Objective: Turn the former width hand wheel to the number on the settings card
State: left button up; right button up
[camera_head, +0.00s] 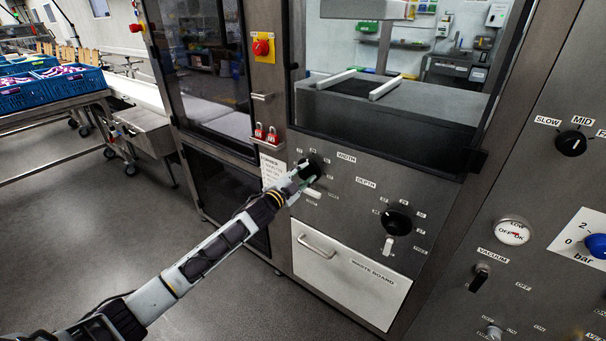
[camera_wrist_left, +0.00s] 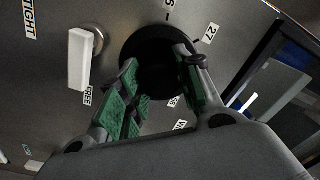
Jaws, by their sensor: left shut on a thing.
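The former width hand wheel (camera_head: 318,159) is a black round knob under the WIDTH label on the steel panel. My left gripper (camera_head: 303,176) reaches it from the lower left and is shut on it. In the left wrist view the black wheel (camera_wrist_left: 150,48) sits between the green-padded fingers of the gripper (camera_wrist_left: 160,85). A 27 label shows beside the wheel there; its pointer is hidden. A white lock lever (camera_wrist_left: 81,60) beside the wheel points toward the FREE label. The white settings card (camera_head: 271,170) hangs left of the wheel; its small print is unreadable. My right gripper is not in view.
A black depth wheel (camera_head: 396,221) with its own white lever (camera_head: 388,245) is lower right. A white waste board drawer (camera_head: 345,275) is below. Red padlocks (camera_head: 266,134) hang above the card. Open floor lies to the left.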

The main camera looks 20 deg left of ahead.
pick_arm(q)
jog(key=shift+m, duration=0.3)
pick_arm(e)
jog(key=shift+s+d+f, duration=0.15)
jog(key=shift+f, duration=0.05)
pick_arm(q)
jog(key=o, duration=1)
jog(key=shift+o, duration=0.2)
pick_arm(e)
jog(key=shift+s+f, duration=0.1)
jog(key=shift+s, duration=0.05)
pick_arm(q)
jog(key=shift+s, duration=0.15)
jog(key=v, duration=1.1)
jog(key=shift+s, duration=0.3)
jog(key=shift+a, duration=0.1)
